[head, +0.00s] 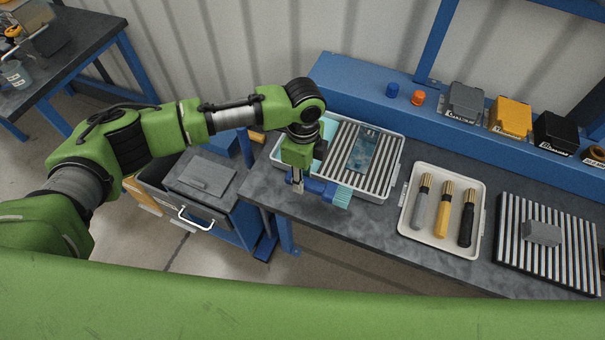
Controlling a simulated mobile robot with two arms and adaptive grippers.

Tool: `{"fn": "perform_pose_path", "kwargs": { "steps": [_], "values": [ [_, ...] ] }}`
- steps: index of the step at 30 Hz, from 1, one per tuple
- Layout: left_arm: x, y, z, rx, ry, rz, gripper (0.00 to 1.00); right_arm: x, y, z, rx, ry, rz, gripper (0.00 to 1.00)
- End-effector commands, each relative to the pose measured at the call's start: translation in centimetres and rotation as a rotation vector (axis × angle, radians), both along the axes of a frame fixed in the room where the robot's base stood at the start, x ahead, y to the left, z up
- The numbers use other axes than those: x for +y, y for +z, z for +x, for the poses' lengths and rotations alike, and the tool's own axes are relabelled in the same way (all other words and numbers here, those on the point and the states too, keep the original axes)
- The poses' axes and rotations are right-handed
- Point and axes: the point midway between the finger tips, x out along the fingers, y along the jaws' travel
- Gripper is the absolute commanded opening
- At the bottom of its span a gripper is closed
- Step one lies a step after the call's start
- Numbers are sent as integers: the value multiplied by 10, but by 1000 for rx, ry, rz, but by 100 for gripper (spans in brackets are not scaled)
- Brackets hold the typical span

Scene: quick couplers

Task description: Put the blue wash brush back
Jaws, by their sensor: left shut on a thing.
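My left gripper (298,184) is shut on the blue wash brush (322,188). The brush has a blue body and pale blue bristles that point to the right. It is held at the front left corner of the white ribbed tray (392,172), seemingly above the bench; the exact height is hard to tell. The gripper hides part of the brush's handle. My right gripper does not show.
A flat blue-grey plate (363,152) lies in the ribbed tray. A white tray (409,243) holds grey, yellow and black brushes. A ribbed mat (565,270) carries a grey block (541,233). Small caps and labelled boxes line the blue back shelf (350,80).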

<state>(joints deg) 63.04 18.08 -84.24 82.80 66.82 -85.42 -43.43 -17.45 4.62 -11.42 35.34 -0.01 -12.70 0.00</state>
Motion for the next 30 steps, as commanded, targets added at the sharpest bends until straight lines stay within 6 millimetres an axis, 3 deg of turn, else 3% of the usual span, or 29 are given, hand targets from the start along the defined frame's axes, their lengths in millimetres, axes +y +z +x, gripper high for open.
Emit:
{"fn": "perform_pose_path", "kwargs": {
  "steps": [5,15,30],
  "values": [
    [-1,-26,-1,1,0,-1,0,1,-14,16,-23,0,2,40],
    [-1,-59,0,0,0,-2,0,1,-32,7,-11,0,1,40],
    [-1,-67,0,-1,0,-1,0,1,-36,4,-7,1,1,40]
  ]
}}
